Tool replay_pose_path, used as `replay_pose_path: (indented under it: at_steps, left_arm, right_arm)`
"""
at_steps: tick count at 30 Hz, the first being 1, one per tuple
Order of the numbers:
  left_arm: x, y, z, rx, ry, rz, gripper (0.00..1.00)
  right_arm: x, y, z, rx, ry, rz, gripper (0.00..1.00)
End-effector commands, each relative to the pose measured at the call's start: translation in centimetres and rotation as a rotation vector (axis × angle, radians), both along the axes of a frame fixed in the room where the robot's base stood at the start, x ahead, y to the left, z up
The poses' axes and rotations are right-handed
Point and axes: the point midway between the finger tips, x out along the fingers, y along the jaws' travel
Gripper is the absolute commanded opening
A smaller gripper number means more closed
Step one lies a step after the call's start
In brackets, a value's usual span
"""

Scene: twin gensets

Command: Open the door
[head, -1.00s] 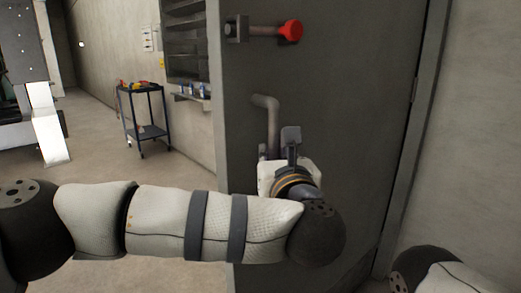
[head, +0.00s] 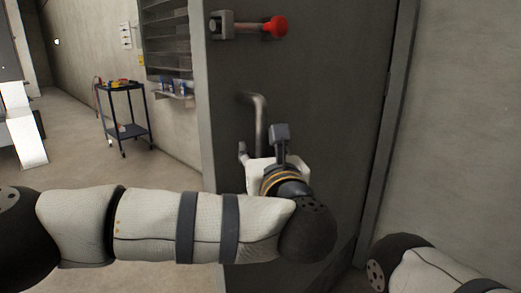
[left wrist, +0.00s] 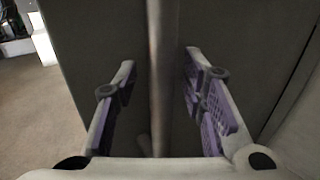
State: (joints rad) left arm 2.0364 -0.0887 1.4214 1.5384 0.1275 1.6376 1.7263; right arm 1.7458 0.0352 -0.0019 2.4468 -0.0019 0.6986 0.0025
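The dark grey door (head: 315,110) fills the middle of the head view, its free edge at the left. A grey bar handle (head: 261,118) stands out from it, with a red-ended lever latch (head: 250,26) above. My left gripper (head: 260,143) is at the lower part of the handle. In the left wrist view the handle (left wrist: 157,80) runs upright between the open fingers, with a visible gap on each side. The handle's lower end is hidden by my gripper in the head view. My right gripper is out of view; only part of my right arm shows at lower right.
A concrete wall (head: 460,120) and the door frame (head: 391,100) are close on the right. Beyond the door's free edge lies a room with a dark tool cart (head: 124,112) and a wall shelf (head: 174,97). The floor (head: 85,155) between is clear.

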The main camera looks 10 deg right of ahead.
Motion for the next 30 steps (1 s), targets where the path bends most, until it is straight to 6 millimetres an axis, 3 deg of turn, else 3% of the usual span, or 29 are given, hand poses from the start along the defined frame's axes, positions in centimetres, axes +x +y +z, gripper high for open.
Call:
replay_pose_path:
  at_steps: [7,18,28,30]
  left_arm:
    - [-0.4,-0.1,0.0,0.0,0.0,-0.001,0.38]
    - [-7.0,-0.3,0.0,0.0,0.0,-0.003,0.38]
    - [-7.6,-0.3,-0.1,0.009,0.0,-0.005,0.38]
    - [-7.9,-0.9,-1.5,0.105,0.006,-0.052,0.38]
  right_arm:
    - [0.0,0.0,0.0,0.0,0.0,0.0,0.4]
    - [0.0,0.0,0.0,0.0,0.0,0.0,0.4]
    - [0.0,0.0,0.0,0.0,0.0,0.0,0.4]
    - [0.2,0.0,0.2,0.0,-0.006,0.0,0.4]
